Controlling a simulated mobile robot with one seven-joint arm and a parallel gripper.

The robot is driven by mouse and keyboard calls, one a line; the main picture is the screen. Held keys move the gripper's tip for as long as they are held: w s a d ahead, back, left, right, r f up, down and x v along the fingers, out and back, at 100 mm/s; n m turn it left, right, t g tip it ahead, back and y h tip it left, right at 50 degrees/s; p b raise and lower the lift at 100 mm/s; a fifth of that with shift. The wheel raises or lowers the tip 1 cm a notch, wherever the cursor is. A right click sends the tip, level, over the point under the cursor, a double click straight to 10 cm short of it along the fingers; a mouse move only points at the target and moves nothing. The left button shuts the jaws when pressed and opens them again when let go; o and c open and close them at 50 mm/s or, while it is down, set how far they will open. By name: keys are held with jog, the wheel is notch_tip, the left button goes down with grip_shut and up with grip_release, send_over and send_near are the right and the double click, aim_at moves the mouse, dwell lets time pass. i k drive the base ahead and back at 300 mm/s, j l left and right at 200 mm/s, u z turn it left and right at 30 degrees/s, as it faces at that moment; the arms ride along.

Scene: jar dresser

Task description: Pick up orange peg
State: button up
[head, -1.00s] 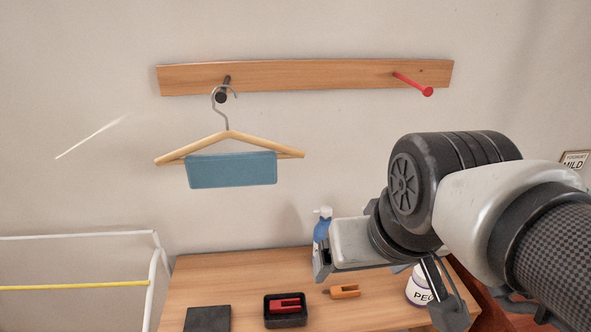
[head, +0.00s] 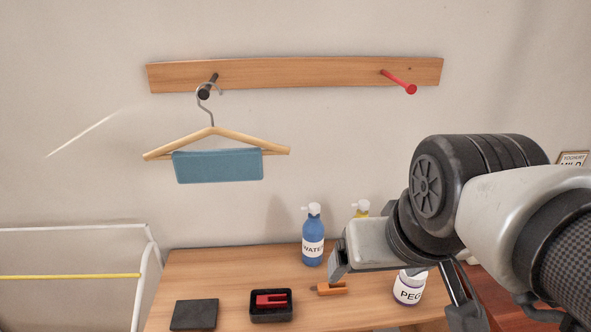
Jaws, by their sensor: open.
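The orange peg (head: 331,288) lies on the wooden dresser top, to the right of a small black tray. My gripper (head: 400,290) is in front of and above the right part of the dresser.
A red peg (head: 271,300) lies in the black tray (head: 257,316). A dark square (head: 194,314) lies left. A hanger (head: 212,130) hangs above.

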aim_at(323, 289)
jog(key=k+j+z, duration=0.2)
jog(key=j, duration=0.15)
jog(key=k+j+z, duration=0.25)
jog(key=k, duration=0.5)
